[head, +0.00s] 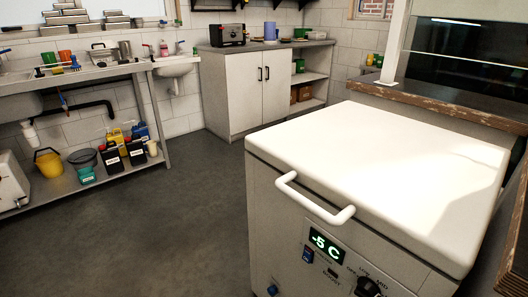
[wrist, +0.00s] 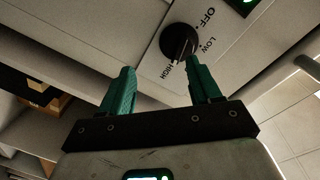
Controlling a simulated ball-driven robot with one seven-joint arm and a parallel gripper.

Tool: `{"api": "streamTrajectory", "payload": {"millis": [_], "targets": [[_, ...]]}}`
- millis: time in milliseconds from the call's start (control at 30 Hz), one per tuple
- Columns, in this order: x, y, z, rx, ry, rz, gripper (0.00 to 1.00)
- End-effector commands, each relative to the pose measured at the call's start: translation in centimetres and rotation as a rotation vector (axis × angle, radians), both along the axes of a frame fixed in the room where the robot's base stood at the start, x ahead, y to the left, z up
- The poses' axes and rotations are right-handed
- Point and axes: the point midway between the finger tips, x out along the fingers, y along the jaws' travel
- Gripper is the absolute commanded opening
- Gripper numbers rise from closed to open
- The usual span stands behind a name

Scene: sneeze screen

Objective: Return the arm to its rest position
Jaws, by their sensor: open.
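My gripper (wrist: 159,70) shows in the wrist view with two green fingers spread apart and nothing between them. My arm and gripper do not show in the head view.
A white chest freezer (head: 385,150) with a closed lid, a handle (head: 312,200) and a "-5 C" display fills the head view's right. A sink bench (head: 75,75) stands left and a cabinet (head: 245,95) behind. Grey floor (head: 150,230) between is clear.

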Motion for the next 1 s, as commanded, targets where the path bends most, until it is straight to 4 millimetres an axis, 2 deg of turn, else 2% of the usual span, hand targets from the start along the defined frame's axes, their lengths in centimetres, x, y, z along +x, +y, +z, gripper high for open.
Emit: {"api": "streamTrajectory", "payload": {"millis": [33, 200, 433, 567, 733, 1000], "targets": [[-0.7, -1.4, -0.7, 0.009, 0.079, -0.025, 0.63], [-3.7, -5.7, -3.8, 0.062, 0.435, -0.059, 0.63], [-8.4, -9.6, -7.7, 0.163, 0.905, 0.049, 0.63], [-11.1, -10.6, -9.6, 0.218, 1.139, 0.195, 0.63], [-14.7, -10.8, -11.3, 0.262, 1.393, 0.482, 0.63], [-18.8, -9.3, -12.0, 0.21, 1.588, 1.01, 0.63]]}}
